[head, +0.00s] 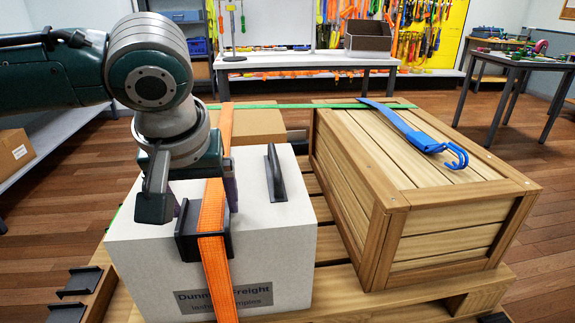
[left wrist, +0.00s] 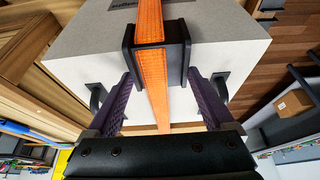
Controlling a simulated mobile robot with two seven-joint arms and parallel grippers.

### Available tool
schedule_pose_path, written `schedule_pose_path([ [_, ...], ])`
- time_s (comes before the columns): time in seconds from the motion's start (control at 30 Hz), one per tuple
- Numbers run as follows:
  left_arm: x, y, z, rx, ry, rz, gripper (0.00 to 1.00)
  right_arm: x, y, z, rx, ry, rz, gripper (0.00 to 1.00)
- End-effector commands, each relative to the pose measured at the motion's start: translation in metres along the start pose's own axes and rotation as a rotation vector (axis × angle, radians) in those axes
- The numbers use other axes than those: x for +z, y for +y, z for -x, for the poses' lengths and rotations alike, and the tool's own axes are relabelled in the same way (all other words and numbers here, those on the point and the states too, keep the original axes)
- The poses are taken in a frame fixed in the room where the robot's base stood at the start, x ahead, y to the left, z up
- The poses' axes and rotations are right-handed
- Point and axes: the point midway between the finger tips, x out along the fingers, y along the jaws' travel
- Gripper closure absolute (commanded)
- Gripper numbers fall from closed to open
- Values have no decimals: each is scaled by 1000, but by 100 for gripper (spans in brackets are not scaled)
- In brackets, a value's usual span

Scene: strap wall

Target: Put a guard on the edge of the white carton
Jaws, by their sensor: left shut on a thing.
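The white carton (head: 262,245) stands on the pallet, with an orange strap (head: 215,263) running over its top and down its front. A black edge guard (head: 187,240) sits at the carton's top front edge, with the strap lying between its raised sides. My left gripper (head: 204,203) is above that edge, shut on the guard. In the left wrist view its purple fingers (left wrist: 159,76) flank the guard (left wrist: 128,52), one on each side. Whether the guard rests fully against the carton is hard to tell. My right gripper is in neither view.
A wooden crate (head: 345,172) with a blue strap and hooks (head: 420,135) on its lid stands right of the carton. Several black guards (head: 80,280) lie at lower left. A brown carton (head: 258,124) stands behind.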

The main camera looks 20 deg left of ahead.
Motion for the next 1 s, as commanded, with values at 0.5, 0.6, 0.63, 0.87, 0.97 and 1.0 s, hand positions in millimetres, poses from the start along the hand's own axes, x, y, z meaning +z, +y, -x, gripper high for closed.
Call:
schedule_pose_path([
  [0.5, -1, 0, 14, 2, 0, -1, 0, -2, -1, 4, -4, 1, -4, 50],
  [0.6, -1, 1, 33, 4, 1, -2, 0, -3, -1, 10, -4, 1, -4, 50],
  [0.63, -1, 1, 40, 5, 1, -1, 0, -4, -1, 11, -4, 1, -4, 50],
  [0.87, -1, 1, 83, 3, 1, -1, 0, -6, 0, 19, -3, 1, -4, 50],
  [0.97, -1, 1, 94, 3, 1, 0, 0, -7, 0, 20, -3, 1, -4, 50],
  [1.0, 0, 0, 96, 2, 0, 0, 0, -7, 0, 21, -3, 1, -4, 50],
])
